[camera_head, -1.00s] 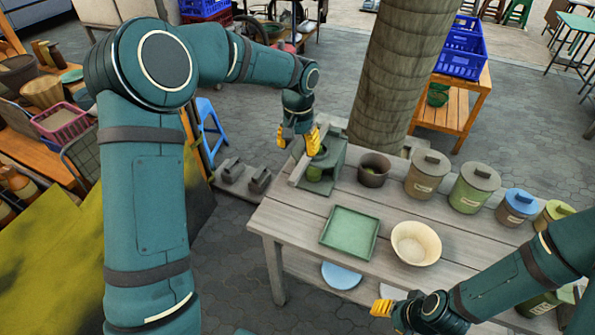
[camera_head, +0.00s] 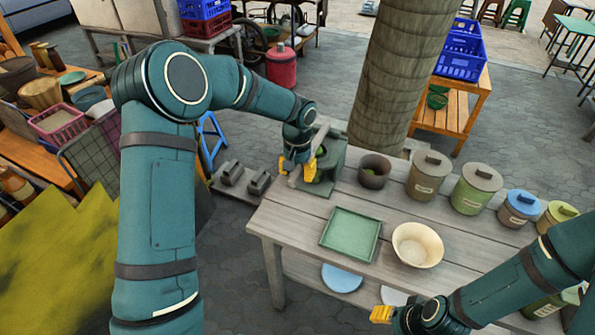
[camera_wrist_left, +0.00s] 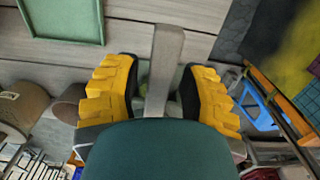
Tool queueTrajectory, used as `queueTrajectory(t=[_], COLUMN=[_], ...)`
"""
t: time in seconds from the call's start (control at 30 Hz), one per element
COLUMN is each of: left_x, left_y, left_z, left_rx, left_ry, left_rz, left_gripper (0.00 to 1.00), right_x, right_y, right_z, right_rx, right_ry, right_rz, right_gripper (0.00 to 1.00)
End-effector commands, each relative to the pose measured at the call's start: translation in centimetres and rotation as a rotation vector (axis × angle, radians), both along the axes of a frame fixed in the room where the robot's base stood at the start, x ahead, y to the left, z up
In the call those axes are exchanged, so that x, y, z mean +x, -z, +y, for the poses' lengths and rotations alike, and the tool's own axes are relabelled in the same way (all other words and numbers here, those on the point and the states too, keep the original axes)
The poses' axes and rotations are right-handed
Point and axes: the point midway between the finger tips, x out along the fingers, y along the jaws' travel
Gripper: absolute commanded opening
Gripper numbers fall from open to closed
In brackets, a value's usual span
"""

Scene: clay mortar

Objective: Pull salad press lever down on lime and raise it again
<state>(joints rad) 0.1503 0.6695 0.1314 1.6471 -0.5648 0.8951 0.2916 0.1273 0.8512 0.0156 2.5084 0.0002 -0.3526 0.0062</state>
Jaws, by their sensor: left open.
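The grey-green press (camera_head: 335,158) stands at the far left corner of the wooden table. Its long grey lever shows in the left wrist view (camera_wrist_left: 163,60), running between the two yellow fingers of my left gripper (camera_wrist_left: 158,92). The fingers are open, one on each side of the lever, with gaps visible. In the head view my left gripper (camera_head: 300,168) is at the front left of the press and hides part of it. The lime is mostly hidden; some green shows inside the press. My right gripper (camera_head: 381,314) is low near the table's front; its finger gap is unclear.
On the table (camera_head: 300,225) are a green tray (camera_head: 350,233), a cream bowl (camera_head: 417,245), a dark pot (camera_head: 374,171) and several lidded jars (camera_head: 427,176). A tree trunk (camera_head: 397,80) rises behind. Table boards in front of the press are clear.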

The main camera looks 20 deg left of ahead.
Motion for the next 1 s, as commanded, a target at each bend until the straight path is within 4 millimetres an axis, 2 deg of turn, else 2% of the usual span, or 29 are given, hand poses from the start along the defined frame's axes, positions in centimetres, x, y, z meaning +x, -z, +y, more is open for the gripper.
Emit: queueTrajectory(t=[0.03, 0.1, 0.47, 0.83, 1.0], left_x=[0.0, 0.0, 0.0, 0.1, 0.2], left_y=[0.0, 0.0, -0.1, -1.2, -2.4], left_z=[0.0, 0.0, 0.0, 0.0, 0.0], left_rx=[0.000, 0.000, 0.000, 0.000, 0.003], left_ry=[0.000, 0.000, 0.000, 0.000, -0.001], left_rz=[0.000, 0.000, 0.004, 0.042, 0.081], left_gripper=[0.20, 0.00, 0.00, 0.00, 0.00], right_x=[0.0, 0.0, 0.0, 0.5, 0.9], right_y=[0.0, 0.0, -0.1, -1.6, -3.1], right_z=[0.0, 0.0, 0.0, -0.1, -0.2], right_rx=[0.000, 0.000, 0.000, -0.002, -0.005], right_ry=[0.000, 0.000, 0.000, 0.008, 0.015], right_rz=[0.000, 0.000, -0.001, -0.010, -0.019], right_gripper=[0.47, 0.47, 0.47, 0.47, 0.47])
